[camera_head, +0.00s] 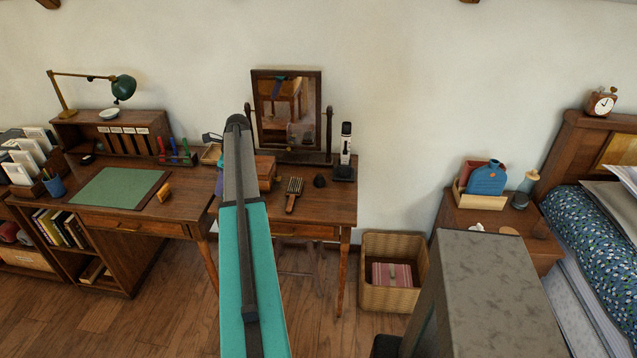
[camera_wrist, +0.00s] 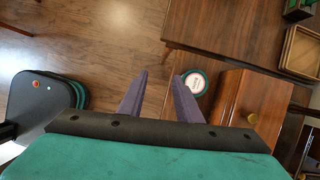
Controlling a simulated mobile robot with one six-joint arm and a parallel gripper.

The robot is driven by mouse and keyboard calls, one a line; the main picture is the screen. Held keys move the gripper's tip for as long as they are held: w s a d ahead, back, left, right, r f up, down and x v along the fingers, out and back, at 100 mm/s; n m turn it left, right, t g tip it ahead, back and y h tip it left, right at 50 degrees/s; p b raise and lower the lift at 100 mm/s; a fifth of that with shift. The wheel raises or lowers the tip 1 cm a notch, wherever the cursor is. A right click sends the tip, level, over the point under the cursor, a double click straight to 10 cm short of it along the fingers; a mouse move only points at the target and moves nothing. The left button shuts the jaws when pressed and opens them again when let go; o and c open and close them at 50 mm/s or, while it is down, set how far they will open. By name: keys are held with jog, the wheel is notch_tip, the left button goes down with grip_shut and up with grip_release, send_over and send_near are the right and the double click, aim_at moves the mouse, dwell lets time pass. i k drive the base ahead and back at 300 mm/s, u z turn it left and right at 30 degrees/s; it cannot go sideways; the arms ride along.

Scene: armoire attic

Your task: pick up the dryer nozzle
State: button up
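A small dark object (camera_head: 319,181) that looks like the dryer nozzle sits on the dressing table (camera_head: 338,206), right of a hairbrush and in front of the mirror. It is too small to make out in detail, and I cannot pick it out in the wrist view. My gripper shows in the wrist view (camera_wrist: 160,76) with its two purple fingers apart and nothing between them. It is above the floor, beside wooden furniture. In the head view my arm hides most of the gripper and the left part of the dressing table.
A hairbrush (camera_head: 293,194), a tilting mirror (camera_head: 287,110) and a black-and-white upright device (camera_head: 345,152) stand near the dark object. A wooden box (camera_head: 265,172) is left of them. A wicker basket (camera_head: 393,297) stands on the floor at the right. The desk (camera_head: 185,212) is at the left.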

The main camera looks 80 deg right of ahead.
aim_at(318, 182)
jog(key=z, duration=0.35)
jog(key=i, duration=0.65)
jog(key=z, duration=0.95)
jog(key=i, duration=0.75)
jog(key=z, duration=0.35)
